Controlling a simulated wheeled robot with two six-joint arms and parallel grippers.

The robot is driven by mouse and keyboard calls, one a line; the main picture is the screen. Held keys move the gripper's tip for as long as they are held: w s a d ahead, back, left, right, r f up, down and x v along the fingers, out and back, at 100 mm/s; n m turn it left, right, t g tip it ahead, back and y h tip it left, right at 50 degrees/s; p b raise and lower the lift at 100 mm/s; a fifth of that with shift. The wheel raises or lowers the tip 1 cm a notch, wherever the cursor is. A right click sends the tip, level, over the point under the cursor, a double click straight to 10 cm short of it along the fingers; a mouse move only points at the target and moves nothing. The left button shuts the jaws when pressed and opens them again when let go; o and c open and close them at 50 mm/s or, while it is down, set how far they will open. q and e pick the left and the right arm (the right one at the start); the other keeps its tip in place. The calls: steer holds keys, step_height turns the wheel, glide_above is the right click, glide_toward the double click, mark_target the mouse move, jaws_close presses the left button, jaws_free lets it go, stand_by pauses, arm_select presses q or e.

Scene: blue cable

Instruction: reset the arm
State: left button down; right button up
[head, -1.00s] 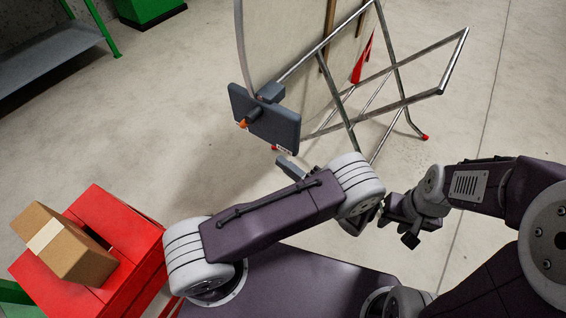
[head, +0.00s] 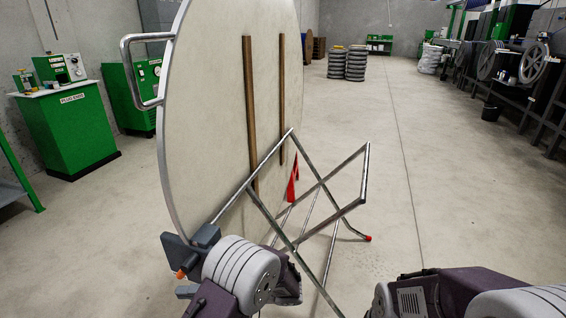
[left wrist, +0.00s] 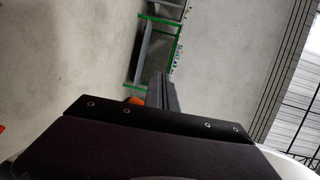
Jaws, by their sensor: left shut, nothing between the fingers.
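My left arm shows at the bottom of the head view, with its pale ringed joint in front. My left gripper (head: 187,252) is a dark grey part with an orange spot, just left of that joint. It appears in front of the lower edge of an upright round panel; whether it touches cannot be told. In the left wrist view the dark fingers (left wrist: 160,92) are together with nothing between them. My right arm shows at the lower right of the head view; its gripper is out of frame. No blue cable is visible.
The large round panel (head: 215,110) stands on edge with a crossed metal tube frame (head: 313,185) close to my arms. Green cabinets (head: 72,130) stand at the left. Stacked discs (head: 357,63) and dark machinery are farther back. The floor at centre right is clear.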

arm_select(q)
steer(key=s+a+n+g+h, duration=0.45)
steer(key=s+h, duration=0.35)
steer(key=s, duration=0.4)
steer(key=s+d+f+m+t+h, duration=0.2)
steer(key=d+f+t+h, duration=0.2)
steer(key=d+f+h, duration=0.35)
steer(key=w+d+r+m+t+p, duration=0.1)
steer(key=w+r+p, duration=0.1)
steer(key=r+p, duration=1.5)
steer(key=w+d+r+m+h+p, duration=0.1)
steer(key=w+r+p, duration=0.1)
steer(key=r+p, duration=1.4)
steer(key=shift+d+r+t+p, duration=0.35)
steer(key=shift+d+r+p, duration=0.05)
steer(key=shift+r, duration=0.4)
